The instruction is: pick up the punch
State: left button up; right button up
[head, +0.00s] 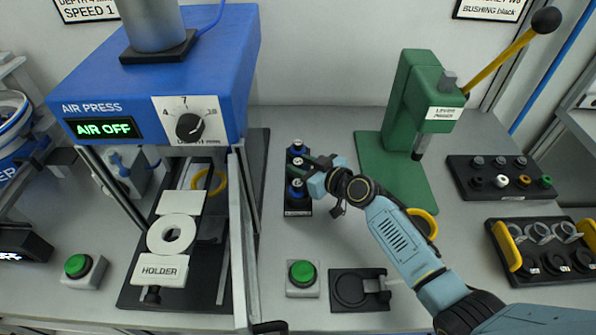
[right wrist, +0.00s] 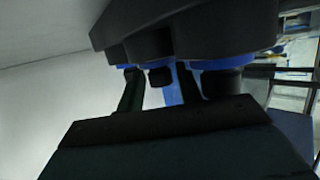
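Several punches with blue collars stand in a black rack (head: 298,210) near the middle of the bench. One punch (head: 297,147) is at the back of the row and another (head: 297,188) is at the front. My right gripper (head: 302,170) reaches in from the right, its fingers at the middle of the row. Its fingers look open on either side of the middle punch, which they partly hide. In the right wrist view the fingers (right wrist: 158,90) stand apart, with dark and blue parts close by. Contact cannot be told. My left gripper is not in view.
The blue air press (head: 150,75) with its holder (head: 160,272) stands left of the rack. The green lever press (head: 405,105) stands close on the right. A green button (head: 302,273) and a black fixture (head: 350,290) are in front. Black trays (head: 500,190) lie further right.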

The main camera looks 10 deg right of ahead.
grip_shut()
jog(key=shift+r, duration=0.1)
